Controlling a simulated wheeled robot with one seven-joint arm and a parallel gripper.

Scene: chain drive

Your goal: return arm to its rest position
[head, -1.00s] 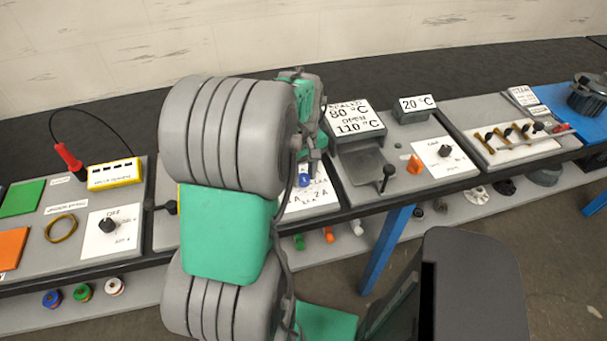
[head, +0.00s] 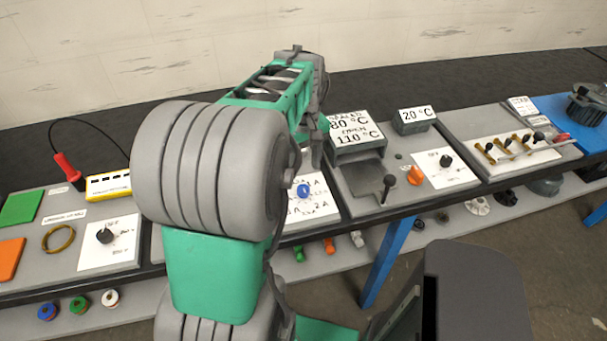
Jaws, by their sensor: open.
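My arm (head: 230,270) rises through the middle of the head view, with a large grey ribbed joint (head: 205,160) and green links. The forearm (head: 275,88) reaches away over the bench to a grey wrist. My gripper (head: 317,152) hangs below the wrist, small and partly hidden by the arm, just left of the sign box. It is open, with nothing seen in it. Whether it clears the box cannot be told.
A grey station with an 80 °C and 110 °C sign (head: 354,132) stands beside the wrist. A yellow block (head: 108,186) and red-handled tool (head: 67,167) lie left. A lower shelf (head: 395,239) holds small parts. Open space shows above the bench.

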